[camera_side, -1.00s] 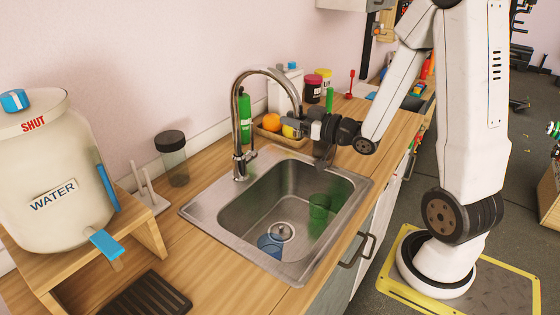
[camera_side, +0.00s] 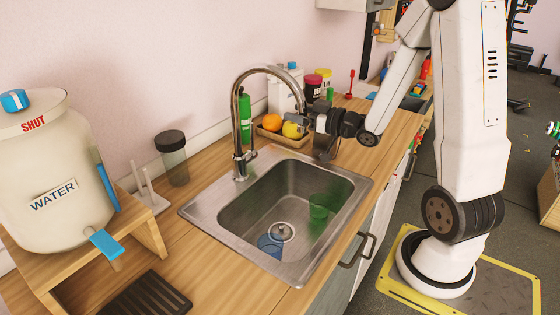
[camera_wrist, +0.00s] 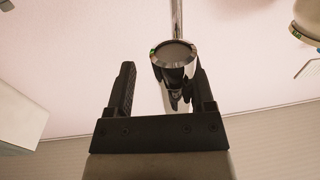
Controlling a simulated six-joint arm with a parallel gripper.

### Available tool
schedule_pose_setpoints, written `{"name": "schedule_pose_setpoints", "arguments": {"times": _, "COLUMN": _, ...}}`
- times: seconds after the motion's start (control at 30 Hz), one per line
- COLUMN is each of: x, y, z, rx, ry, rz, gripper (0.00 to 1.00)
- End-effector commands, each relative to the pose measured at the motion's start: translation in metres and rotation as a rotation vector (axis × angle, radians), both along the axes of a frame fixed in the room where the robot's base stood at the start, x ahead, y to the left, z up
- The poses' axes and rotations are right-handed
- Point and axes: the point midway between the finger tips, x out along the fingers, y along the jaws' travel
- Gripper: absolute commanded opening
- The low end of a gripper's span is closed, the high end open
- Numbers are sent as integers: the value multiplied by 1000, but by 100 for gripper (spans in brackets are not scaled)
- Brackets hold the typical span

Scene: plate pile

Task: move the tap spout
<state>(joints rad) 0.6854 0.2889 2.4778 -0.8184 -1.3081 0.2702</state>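The metal tap (camera_side: 236,130) stands at the back edge of the sink, and its curved spout (camera_side: 268,69) arches to the right over the basin. My gripper (camera_side: 309,117) is at the downturned end of the spout, at the right. In the wrist view my gripper (camera_wrist: 163,69) is open. The round spout end (camera_wrist: 174,54) shows between the two dark fingers, nearer the right one, with a clear gap to the left finger. Whether the right finger touches it I cannot tell.
The sink basin (camera_side: 245,211) holds a green cup (camera_side: 319,207) and a blue cup (camera_side: 270,245). A green bottle (camera_side: 245,118) stands behind the tap. A wooden tray (camera_side: 286,139) with fruit lies close behind my gripper. A water tank (camera_side: 62,165) stands at the left.

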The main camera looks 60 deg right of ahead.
Motion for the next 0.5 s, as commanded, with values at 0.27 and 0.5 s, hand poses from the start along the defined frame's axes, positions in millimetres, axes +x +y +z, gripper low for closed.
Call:
{"name": "schedule_pose_setpoints", "arguments": {"times": 0.27, "x": 14, "y": -38, "z": 0, "rx": 0, "ry": -1, "rz": -2, "gripper": 68}}
{"name": "schedule_pose_setpoints", "arguments": {"times": 0.5, "x": 32, "y": -65, "z": 0, "rx": 0, "ry": 0, "rz": -2, "gripper": 68}}
